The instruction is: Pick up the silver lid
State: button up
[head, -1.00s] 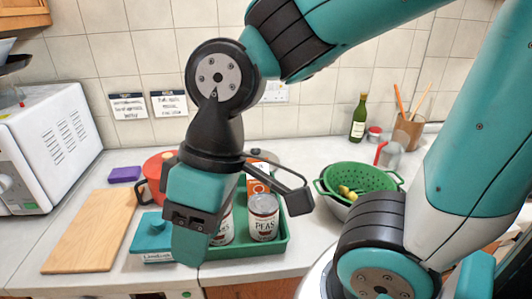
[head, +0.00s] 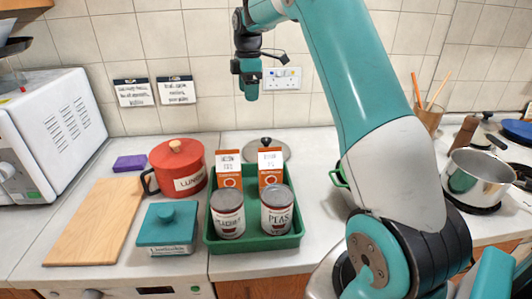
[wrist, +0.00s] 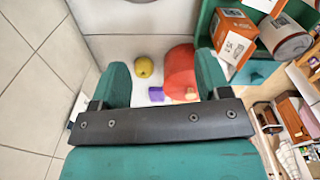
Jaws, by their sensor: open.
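The silver lid (head: 281,151), round with a dark knob, lies flat on the counter behind the green tray in the head view. The tray's boxes hide part of its front edge. In the wrist view, a grey curved edge at the top may be its rim. My gripper (head: 251,92) is near the tiled wall, above and behind the lid, and clear of it. In the wrist view my gripper (wrist: 162,80) has its two teal fingers spread wide with nothing held between them.
The green tray (head: 255,243) holds two cans and two orange boxes. A red pot (head: 178,172) stands left of the lid, with a teal dish (head: 167,232) in front. A yellow round item (wrist: 145,66) lies on the counter behind the pot. The wall (head: 205,108) is close.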

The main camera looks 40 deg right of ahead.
send_over(266, 139)
notch_tip(266, 139, down, 3)
jog(key=shift+n, duration=0.4)
jog(key=f+p, duration=0.1)
jog(key=f, duration=0.6)
jog(key=f+p, duration=0.1)
jog(key=f, duration=0.3)
jog(key=shift+w+d+f+p, duration=0.2)
jog(key=shift+w+d+p, duration=0.05)
jog(key=shift+p, duration=0.1)
jog(key=f+p, duration=0.1)
jog(key=f, duration=0.2)
jog(key=f+p, duration=0.1)
jog(key=shift+s+a+f+p, duration=0.25)
jog(key=shift+a+f+p, duration=0.05)
jog(key=shift+p, duration=0.05)
jog(key=shift+f, duration=0.55)
jog(key=c, duration=1.1)
